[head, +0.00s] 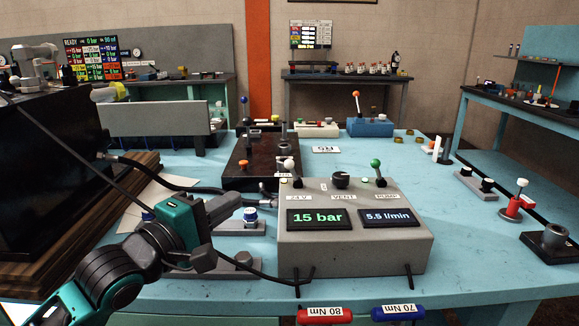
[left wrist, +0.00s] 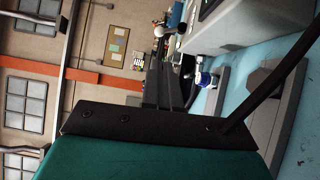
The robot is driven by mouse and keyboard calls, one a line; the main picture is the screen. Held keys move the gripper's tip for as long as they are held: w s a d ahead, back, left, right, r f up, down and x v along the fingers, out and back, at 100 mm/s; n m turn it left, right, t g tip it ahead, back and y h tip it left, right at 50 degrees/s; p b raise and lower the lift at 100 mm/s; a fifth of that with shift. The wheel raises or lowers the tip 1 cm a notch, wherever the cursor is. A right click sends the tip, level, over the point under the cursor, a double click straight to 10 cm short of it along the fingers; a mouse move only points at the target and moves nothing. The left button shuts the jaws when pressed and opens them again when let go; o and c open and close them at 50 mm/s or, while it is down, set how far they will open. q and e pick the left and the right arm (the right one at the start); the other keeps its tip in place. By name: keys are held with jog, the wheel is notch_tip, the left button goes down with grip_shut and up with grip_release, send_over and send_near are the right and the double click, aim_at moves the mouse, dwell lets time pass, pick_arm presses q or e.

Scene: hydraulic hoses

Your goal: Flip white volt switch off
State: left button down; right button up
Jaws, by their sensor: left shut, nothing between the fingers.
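The grey control box (head: 353,255) stands on the blue bench. The white-knobbed switch (head: 289,165) rises from its top left, behind the label "24 V", with its lever leaning slightly. My left gripper (head: 267,191) reaches in from the left, its fingers shut and empty. The tips are close to the box's upper left edge, left of and below the white knob; contact cannot be told. In the left wrist view the shut dark fingers (left wrist: 163,80) point toward the top of the picture. The right gripper does not show.
A green-knobbed pump lever (head: 376,164) and a black vent knob (head: 341,180) share the box top. A dark block (head: 245,165) stands behind left. A black hose (head: 165,181) runs nearby at left. The bench right of the box has free room.

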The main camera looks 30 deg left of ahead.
pick_arm(q)
send_near(287, 166)
jog(key=w, duration=0.6)
jog(key=shift+w+d+b, duration=0.15)
jog(key=shift+w+b, duration=0.15)
jog(key=shift+w, duration=0.1)
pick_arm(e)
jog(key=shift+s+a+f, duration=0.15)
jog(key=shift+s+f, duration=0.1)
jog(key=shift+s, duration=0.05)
pick_arm(q)
jog(key=shift+r, duration=0.1)
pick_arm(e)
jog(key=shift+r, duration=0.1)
